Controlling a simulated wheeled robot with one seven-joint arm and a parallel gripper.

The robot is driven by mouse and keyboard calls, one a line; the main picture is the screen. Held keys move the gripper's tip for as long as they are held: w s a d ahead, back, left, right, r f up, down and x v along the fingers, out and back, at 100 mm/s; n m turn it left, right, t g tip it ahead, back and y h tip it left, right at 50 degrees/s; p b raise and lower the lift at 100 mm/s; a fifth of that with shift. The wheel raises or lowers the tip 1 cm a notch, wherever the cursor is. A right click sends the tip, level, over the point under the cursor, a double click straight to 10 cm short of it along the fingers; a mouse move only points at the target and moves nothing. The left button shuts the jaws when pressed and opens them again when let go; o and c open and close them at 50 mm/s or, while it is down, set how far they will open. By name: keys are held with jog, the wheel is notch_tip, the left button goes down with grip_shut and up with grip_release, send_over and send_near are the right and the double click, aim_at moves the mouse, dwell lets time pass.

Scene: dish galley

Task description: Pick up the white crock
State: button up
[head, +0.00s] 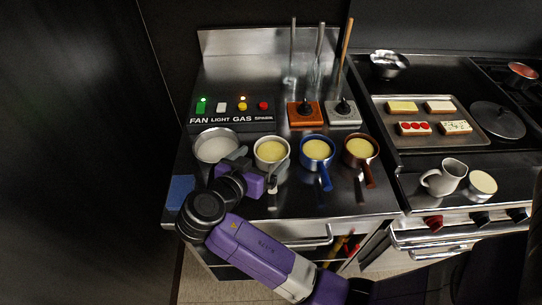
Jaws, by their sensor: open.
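A small round white pot (482,185) with pale yellow contents stands at the right on the stove's front ledge, beside a white jug; it looks most like the white crock. A pale saucepan (271,153) with yellow contents and a light handle stands on the steel counter. My gripper (256,165) is open and empty above the counter's left part, close in front of the pale saucepan and a wide pale bowl (215,147). It partly covers their near sides. Whether a finger touches either one I cannot tell.
A blue saucepan (318,151) and a brown one (360,150) stand right of the pale saucepan, handles toward me. The white jug (444,178) is close left of the small pot. A tray (386,133) of food blocks lies behind them. A blue cloth (180,192) lies front left.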

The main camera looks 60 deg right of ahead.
aim_at(275, 147)
jog(key=p+x, duration=0.1)
jog(key=x, duration=0.4)
jog(key=shift+d+f, duration=0.15)
jog(key=shift+d, duration=0.2)
jog(key=c, duration=1.7)
